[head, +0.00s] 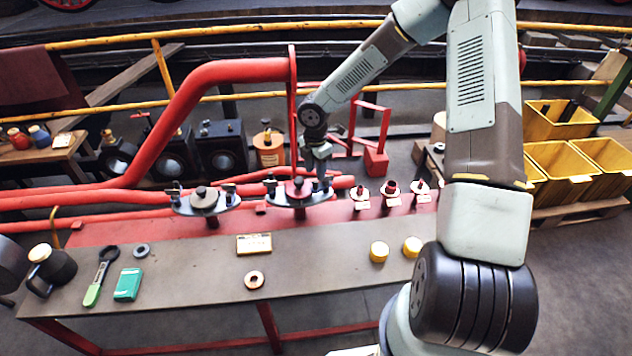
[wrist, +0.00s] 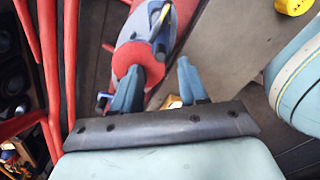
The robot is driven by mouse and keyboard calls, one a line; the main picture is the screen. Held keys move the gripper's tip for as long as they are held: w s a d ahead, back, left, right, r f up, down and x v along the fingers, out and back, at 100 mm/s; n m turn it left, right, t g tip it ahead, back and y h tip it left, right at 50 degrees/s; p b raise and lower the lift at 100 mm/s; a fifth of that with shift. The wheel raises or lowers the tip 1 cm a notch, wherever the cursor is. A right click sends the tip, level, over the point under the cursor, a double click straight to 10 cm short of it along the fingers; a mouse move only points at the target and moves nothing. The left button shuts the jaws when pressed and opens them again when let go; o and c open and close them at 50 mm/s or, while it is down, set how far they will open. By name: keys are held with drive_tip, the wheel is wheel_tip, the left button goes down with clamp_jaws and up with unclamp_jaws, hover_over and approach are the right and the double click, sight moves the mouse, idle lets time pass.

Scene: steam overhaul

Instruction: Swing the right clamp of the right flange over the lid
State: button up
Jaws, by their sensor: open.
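The left flange (head: 205,203) with a grey lid stands to the left. Several small red-and-white fittings (head: 390,189) stand right of the right flange. Red pipes (head: 190,95) run behind. The bench front (head: 190,290) holds a plate, a ring and yellow cylinders with free room between.

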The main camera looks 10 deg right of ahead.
sight(315, 181)
drive_tip(key=shift+f, duration=2.75)
clamp_jaws()
